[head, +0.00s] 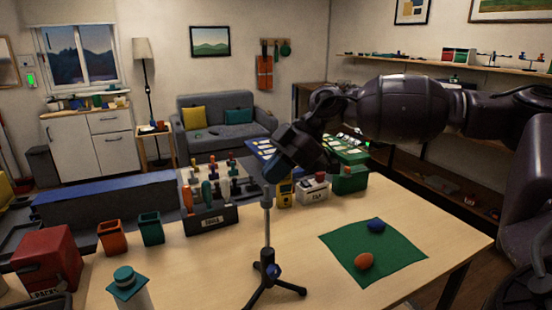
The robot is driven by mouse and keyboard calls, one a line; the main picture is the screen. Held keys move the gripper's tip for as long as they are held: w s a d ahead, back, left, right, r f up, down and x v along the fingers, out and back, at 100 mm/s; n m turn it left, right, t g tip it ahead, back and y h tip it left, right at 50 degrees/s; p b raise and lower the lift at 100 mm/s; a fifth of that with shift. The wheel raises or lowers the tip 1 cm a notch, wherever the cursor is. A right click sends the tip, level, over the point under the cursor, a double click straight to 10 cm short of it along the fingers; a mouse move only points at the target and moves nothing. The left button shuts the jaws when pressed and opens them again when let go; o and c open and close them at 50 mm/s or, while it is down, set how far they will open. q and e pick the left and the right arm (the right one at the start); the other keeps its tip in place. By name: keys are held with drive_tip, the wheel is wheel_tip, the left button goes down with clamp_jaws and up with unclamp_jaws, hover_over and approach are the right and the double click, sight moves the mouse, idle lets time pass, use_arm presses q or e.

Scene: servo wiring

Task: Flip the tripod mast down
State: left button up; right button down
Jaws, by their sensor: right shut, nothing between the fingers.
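A black tripod (272,282) stands on the table with its legs spread and a blue knob low on it. Its thin grey mast (267,228) rises upright from the legs. My right arm comes in from the right, and my right gripper (277,168) is at the top end of the mast. The gripper is shut with nothing held between its fingers. It overlaps the mast top in the picture, so I cannot tell whether they touch. My left gripper is out of view.
A green mat (337,240) with an orange and a blue lump lies right of the tripod. A tool holder (211,220), an orange bin (112,238), a dark green bin (151,230) and a red box (47,262) stand to the left. The wooden table (210,275) is clear around the tripod.

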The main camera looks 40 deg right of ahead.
sight(267, 217)
drive_tip(key=shift+f, duration=0.2)
wheel_tip(267, 217, down, 12)
drive_tip(key=shift+f+b, duration=0.15)
drive_tip(key=shift+b, duration=0.8)
drive_tip(key=shift+f, duration=0.15)
